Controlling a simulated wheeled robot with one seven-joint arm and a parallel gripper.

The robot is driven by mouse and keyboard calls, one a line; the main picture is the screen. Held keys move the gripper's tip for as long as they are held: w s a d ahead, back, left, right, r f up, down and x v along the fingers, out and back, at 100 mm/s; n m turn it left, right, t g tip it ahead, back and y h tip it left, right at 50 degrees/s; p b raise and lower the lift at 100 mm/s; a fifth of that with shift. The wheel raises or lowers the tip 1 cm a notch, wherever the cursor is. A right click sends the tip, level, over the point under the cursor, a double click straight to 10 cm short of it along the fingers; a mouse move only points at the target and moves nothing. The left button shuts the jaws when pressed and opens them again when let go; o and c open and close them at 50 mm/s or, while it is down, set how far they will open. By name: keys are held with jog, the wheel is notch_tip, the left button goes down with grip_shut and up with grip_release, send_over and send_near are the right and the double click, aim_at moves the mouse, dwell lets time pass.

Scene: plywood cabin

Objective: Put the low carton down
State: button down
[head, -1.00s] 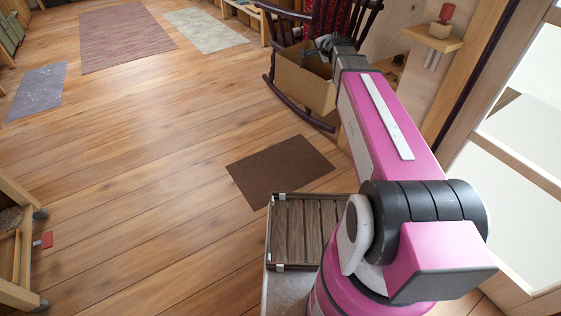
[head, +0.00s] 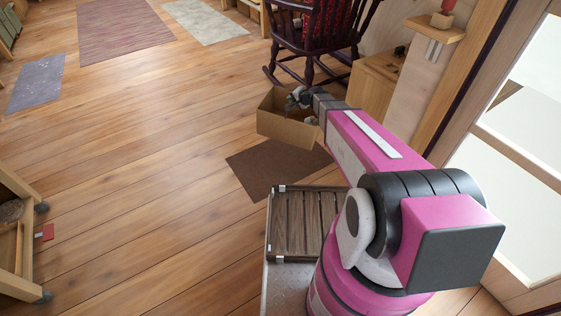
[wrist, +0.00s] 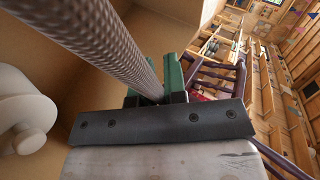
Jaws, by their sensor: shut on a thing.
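The low carton (head: 284,128) is a brown, open-topped cardboard box. In the head view it is at the end of my arm, just beyond the dark mat. My gripper (head: 300,97) is shut on the carton's wall near its upper rim. In the wrist view the green fingers of my gripper (wrist: 170,80) close around a ribbed edge, and the carton's tan inner side (wrist: 50,60) fills the left. The carton looks roughly level and low. I cannot tell whether its underside touches the floor; my arm hides part of its right side.
A dark brown mat (head: 262,175) lies nearer to me. A rocking chair (head: 310,45) stands behind the carton, with a wooden cabinet (head: 372,88) to the right. A wheeled wooden unit (head: 18,235) is at far left. The floor (head: 150,130) left of the carton is clear.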

jog(key=shift+s+a+f+n+g, duration=0.3)
jog(key=shift+s+a+f, duration=0.9)
jog(key=shift+f, duration=2.35)
jog(key=shift+s+a+f+n+g, duration=0.25)
jog(key=shift+s+a+f, duration=0.95)
jog(key=shift+f, duration=2.4)
jog(key=shift+s+a+f+n+g, duration=0.25)
jog(key=shift+s+a+f, duration=0.95)
jog(key=shift+f, duration=2.35)
jog(key=w+d+f, duration=0.7)
jog(key=w+f, duration=0.1)
jog(key=f, duration=0.2)
jog(key=shift+d+f, duration=0.35)
jog(key=shift+d, duration=0.05)
jog(key=c, duration=1.2)
grip_release()
jog(key=shift+f, duration=0.1)
jog(key=shift+o, duration=0.2)
